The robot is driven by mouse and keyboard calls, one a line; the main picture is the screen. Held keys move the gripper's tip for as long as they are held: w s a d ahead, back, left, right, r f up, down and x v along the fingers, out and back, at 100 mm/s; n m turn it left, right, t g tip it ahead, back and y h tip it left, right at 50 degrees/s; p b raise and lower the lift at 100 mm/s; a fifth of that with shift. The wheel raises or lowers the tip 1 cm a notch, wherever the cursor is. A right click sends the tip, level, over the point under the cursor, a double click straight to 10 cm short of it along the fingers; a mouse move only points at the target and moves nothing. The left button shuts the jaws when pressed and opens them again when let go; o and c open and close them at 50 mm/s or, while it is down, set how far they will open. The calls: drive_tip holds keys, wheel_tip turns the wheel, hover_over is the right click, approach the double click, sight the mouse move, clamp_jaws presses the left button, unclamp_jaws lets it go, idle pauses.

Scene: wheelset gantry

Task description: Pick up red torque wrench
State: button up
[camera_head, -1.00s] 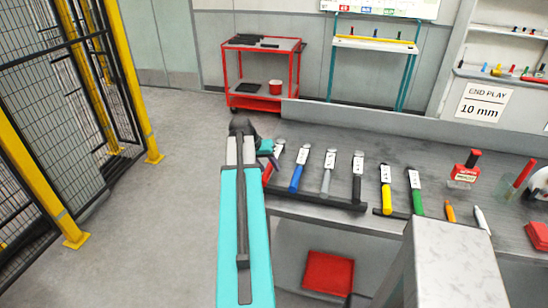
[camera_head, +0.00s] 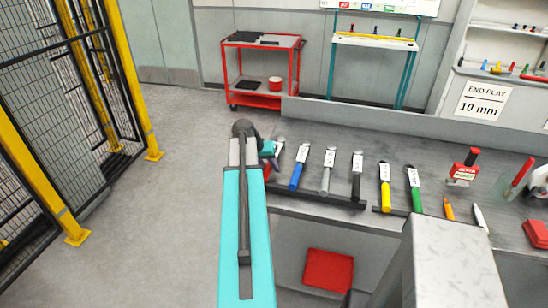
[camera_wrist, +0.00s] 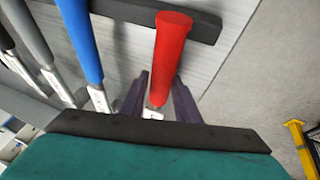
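The red torque wrench (camera_wrist: 170,50) shows in the wrist view as a red handle with a small white label at its lower end. My gripper (camera_wrist: 161,75) has its two dark purple fingers on either side of this handle, close to it. The fingers look open, with no clear grip on the handle. In the camera_head view my gripper (camera_head: 268,165) is at the left end of the workbench, mostly hidden behind my arm. The red wrench is largely hidden there.
Right of my gripper lie a blue-handled wrench (camera_head: 297,176), a grey one (camera_head: 326,180), a black one (camera_head: 356,185), a yellow one (camera_head: 386,196) and a green one (camera_head: 416,200). A dark holder strip (camera_wrist: 135,12) runs under the handles. A red cart (camera_head: 262,98) stands behind.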

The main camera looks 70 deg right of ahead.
clamp_jaws()
drive_tip(key=shift+r, duration=0.15)
drive_tip(key=shift+r+b, duration=1.6)
drive_tip(key=shift+r, duration=3.25)
